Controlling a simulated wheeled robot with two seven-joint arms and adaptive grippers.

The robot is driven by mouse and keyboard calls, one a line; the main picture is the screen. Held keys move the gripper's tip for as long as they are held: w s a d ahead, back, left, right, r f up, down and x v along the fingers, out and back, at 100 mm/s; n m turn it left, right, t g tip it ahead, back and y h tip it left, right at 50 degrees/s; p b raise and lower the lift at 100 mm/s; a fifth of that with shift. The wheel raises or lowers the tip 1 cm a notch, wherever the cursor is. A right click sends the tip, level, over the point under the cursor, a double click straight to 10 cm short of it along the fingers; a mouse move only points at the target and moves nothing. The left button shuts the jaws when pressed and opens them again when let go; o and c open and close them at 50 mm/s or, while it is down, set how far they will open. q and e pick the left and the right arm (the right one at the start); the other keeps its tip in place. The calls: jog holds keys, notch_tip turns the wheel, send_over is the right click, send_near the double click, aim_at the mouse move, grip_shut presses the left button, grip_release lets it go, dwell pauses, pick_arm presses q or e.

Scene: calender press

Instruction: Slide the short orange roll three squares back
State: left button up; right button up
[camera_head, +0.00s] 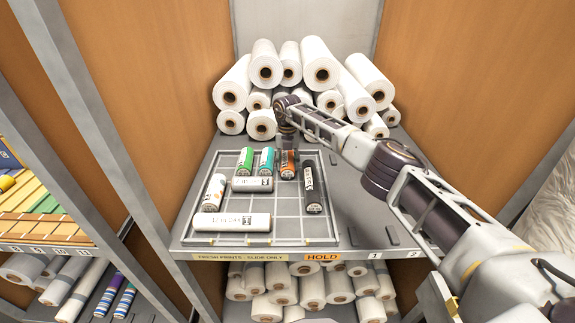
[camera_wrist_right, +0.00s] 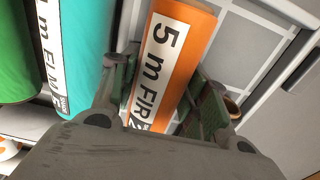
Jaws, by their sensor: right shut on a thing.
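The short orange roll (camera_head: 288,166) stands out on the gridded board (camera_head: 282,228), in its back row between a teal roll and a black roll. It also shows in the right wrist view (camera_wrist_right: 180,50), with a white label reading "5 m FIR". My right gripper (camera_head: 287,140) reaches in from the right over the roll's back end. In the right wrist view its fingers (camera_wrist_right: 165,100) lie on both sides of the orange roll and are shut on it. My left gripper is not in view.
A teal roll (camera_head: 266,161) and a green roll (camera_head: 245,161) lie left of the orange one. A black roll (camera_head: 313,190) lies right. Bare squares lie at front centre. White rolls (camera_head: 265,70) are piled behind the board.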

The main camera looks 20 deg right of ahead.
aim_at(287, 157)
jog(key=shift+w, duration=0.15)
jog(key=o, duration=1.1)
jog(key=shift+d+r, duration=0.1)
jog(key=shift+r, duration=5.9)
